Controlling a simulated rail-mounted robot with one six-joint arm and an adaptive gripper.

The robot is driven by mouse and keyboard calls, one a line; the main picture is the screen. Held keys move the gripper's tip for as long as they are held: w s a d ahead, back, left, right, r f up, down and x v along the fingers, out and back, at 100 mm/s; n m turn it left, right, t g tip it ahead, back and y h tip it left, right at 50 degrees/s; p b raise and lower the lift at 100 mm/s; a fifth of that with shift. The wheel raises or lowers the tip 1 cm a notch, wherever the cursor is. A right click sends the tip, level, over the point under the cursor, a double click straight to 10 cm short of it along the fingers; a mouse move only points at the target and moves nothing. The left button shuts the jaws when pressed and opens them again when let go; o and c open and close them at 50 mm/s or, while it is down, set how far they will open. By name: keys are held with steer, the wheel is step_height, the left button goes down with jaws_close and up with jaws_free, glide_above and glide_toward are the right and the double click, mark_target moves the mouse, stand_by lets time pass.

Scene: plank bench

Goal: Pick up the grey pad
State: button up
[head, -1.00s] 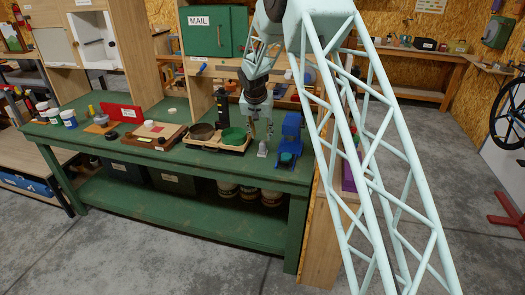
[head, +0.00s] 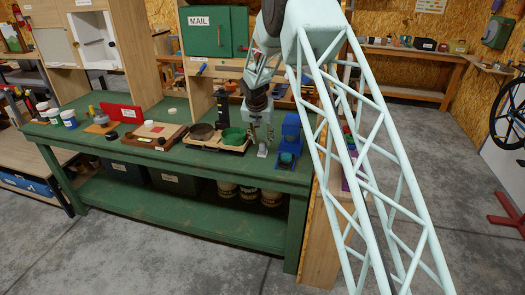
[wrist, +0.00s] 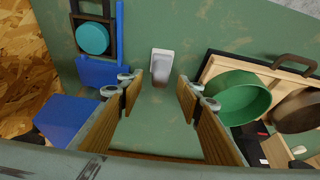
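The small pale grey pad (wrist: 162,66) lies on the green bench top, between the blue device and the wooden tray. In the head view it is the small light block (head: 262,151) near the bench's front right. My gripper (wrist: 158,92) is open, with two wood-coloured fingers spread apart and nothing between them. In the wrist view the pad sits just beyond the fingertips, roughly centred on the gap. In the head view my gripper (head: 262,134) hangs over the bench close to the pad; the exact height above it is hard to tell.
A blue device (head: 290,136) with a teal disc (wrist: 92,38) stands right of the pad in the head view. On its left, a wooden tray (wrist: 277,71) holds a green bowl (wrist: 240,98) and a brown bowl (head: 202,131). A dark upright object (head: 222,108) stands behind the tray.

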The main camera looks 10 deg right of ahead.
mark_target(262, 142)
steer(key=shift+x, duration=2.45)
steer(key=shift+c, duration=0.2)
steer(key=c, duration=0.9)
steer(key=shift+c, duration=0.2)
steer(key=shift+r, duration=0.1)
steer(key=shift+r, duration=4.9)
